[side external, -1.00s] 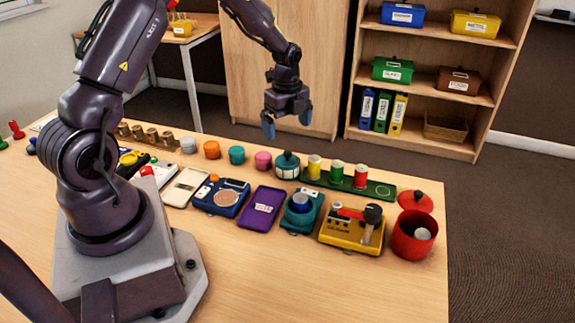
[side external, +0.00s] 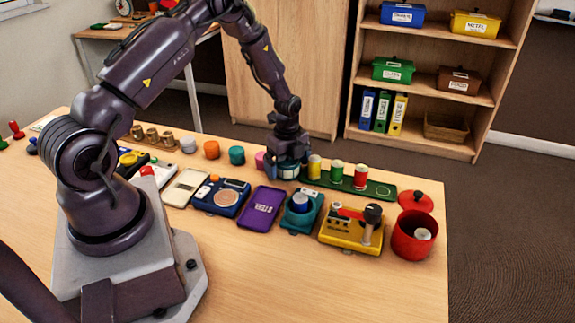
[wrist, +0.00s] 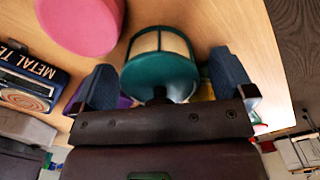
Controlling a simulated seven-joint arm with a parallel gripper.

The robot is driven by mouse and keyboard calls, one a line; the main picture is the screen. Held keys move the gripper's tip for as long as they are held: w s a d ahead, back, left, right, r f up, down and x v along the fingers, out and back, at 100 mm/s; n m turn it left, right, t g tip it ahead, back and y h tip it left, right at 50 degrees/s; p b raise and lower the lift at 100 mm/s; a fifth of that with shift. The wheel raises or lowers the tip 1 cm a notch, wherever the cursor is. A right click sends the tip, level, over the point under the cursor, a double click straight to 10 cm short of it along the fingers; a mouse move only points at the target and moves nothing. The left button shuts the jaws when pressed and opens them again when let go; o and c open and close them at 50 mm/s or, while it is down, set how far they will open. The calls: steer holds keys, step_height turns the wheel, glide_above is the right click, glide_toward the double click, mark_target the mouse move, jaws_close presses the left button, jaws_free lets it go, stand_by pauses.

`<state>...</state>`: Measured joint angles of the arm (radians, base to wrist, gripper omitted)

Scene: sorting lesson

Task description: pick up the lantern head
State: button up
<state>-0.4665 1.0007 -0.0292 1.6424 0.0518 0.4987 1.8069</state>
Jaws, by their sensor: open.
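The lantern head (wrist: 162,72), a round piece with a teal cap and cream window panels, sits between the two blue fingers of my gripper (wrist: 165,82) in the wrist view. The fingers stand open on either side of it, and a gap shows to at least the left finger. The cap's dark knob points toward the palm. In the side view my gripper (side external: 287,163) is lowered over the lantern head (side external: 287,174) at the back of the table, hiding most of it.
A pink cylinder (wrist: 82,22) stands close left of the lantern head. A yellow cylinder (side external: 314,167) stands close right on a green strip (side external: 382,190). In front lie a purple tray (side external: 262,208), a teal device (side external: 300,216) and a blue tester (side external: 220,197).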

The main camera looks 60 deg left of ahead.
steer(key=c, duration=1)
steer(key=shift+r, duration=0.1)
